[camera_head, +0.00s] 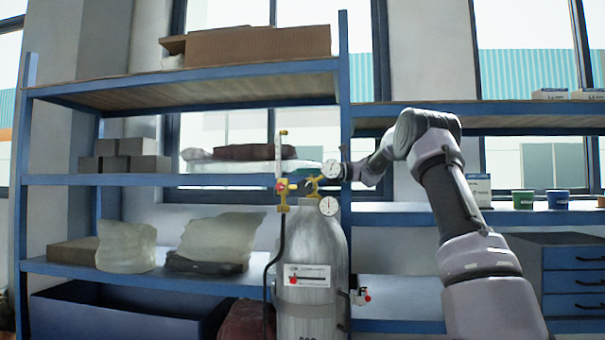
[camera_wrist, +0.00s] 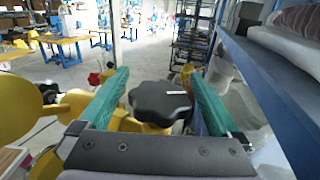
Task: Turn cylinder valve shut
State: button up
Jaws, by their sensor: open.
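A grey gas cylinder (camera_head: 312,250) stands upright in front of the shelving in the head view, with a brass regulator and two round gauges (camera_head: 331,168) on top. The black lobed valve knob (camera_wrist: 160,103) shows in the wrist view, with yellow brass behind and below it. My gripper (camera_wrist: 159,73) is open, with one teal finger on each side of the knob. Small gaps seem to show between the fingers and the knob. In the head view my arm reaches the cylinder top from the right; the fingers and knob are hard to make out there.
Blue shelving (camera_head: 190,180) with boxes and bags stands behind the cylinder. In the wrist view a blue shelf edge (camera_wrist: 270,85) runs close on the right. A black hose (camera_head: 272,270) hangs at the cylinder's left. A drawer cabinet (camera_head: 565,275) stands at the right.

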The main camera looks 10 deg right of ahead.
jog(key=shift+a, duration=0.15)
jog(key=c, duration=1.4)
jog(key=shift+o, duration=0.2)
jog(key=shift+m+t, duration=0.3)
jog(key=shift+t, duration=0.2)
jog(key=m+t, duration=0.2)
jog(key=t, duration=0.1)
jog(key=shift+w+t+h, duration=0.3)
jog(key=shift+w, duration=0.05)
jog(key=shift+w+d+m+t+h, duration=0.15)
jog(key=shift+m+t+h, duration=0.25)
jog(key=shift+m+t, duration=0.55)
jog(key=shift+w+d+m+t+h, duration=0.1)
jog(key=shift+w+m+t+h, duration=0.25)
jog(key=shift+m+t, duration=0.55)
jog(key=shift+t, duration=0.35)
jog(key=o, duration=1.4)
jog(key=shift+c, duration=0.2)
